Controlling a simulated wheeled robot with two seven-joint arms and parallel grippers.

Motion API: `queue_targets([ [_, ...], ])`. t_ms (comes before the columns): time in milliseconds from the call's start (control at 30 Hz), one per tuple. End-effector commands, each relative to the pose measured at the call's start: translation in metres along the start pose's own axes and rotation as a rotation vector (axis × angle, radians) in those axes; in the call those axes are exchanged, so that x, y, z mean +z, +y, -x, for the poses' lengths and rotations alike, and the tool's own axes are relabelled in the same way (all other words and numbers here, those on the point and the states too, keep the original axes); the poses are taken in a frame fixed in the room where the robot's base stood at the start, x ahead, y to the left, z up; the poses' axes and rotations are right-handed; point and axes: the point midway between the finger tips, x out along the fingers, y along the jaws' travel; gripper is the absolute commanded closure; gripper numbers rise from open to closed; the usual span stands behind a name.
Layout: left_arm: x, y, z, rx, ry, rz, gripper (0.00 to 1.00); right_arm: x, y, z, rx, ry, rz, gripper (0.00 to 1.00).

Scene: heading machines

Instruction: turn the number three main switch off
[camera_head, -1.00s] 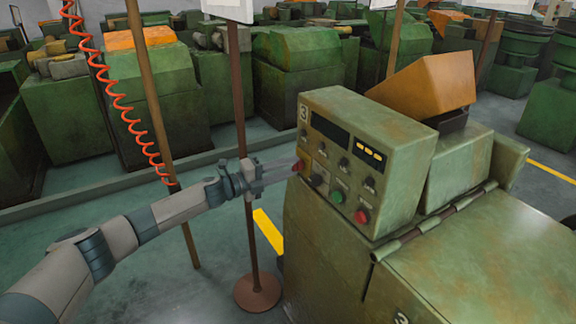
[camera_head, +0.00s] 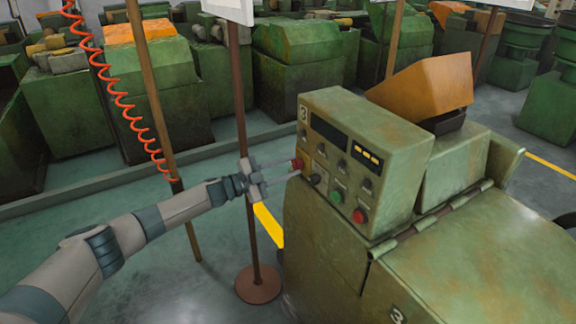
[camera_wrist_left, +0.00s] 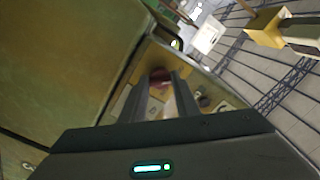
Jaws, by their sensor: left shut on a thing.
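The green control box marked 3 (camera_head: 360,150) stands on the machine at right of centre. A red main switch knob (camera_head: 297,164) sits at the left edge of its front panel. My left gripper (camera_head: 294,169) reaches it from the left, its fingers at the knob. In the left wrist view the dark red knob (camera_wrist_left: 160,76) shows between the two finger ends, over a yellowish plate. The gripper is shut on it. The fingers hide part of the knob, and I cannot tell its switch position. My right gripper is not in view.
The panel also bears a green button (camera_head: 337,196), a red button (camera_head: 359,216) and several black knobs close to the fingers. A brown post on a round base (camera_head: 258,284) stands just behind my left wrist. A red coiled hose (camera_head: 120,105) hangs at left.

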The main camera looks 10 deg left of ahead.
Motion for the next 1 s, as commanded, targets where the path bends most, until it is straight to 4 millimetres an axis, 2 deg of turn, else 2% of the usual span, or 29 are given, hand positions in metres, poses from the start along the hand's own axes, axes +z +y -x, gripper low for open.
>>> queue_targets([
  [200,0.0010,0.0008,0.0006,0.001,-0.002,0.069,0.94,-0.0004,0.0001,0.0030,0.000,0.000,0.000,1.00],
  [667,0.0013,0.0013,0.0006,0.001,-0.002,0.086,0.94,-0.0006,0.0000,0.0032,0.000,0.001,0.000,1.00],
  [700,0.0012,0.0013,0.0006,0.001,-0.002,0.086,0.65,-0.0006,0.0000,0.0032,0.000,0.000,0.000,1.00],
  [767,0.0011,0.0012,0.0005,0.001,-0.002,0.085,0.53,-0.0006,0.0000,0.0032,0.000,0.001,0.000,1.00],
  [1000,0.0005,0.0006,0.0003,0.001,-0.001,0.084,0.53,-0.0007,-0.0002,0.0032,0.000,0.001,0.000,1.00],
])
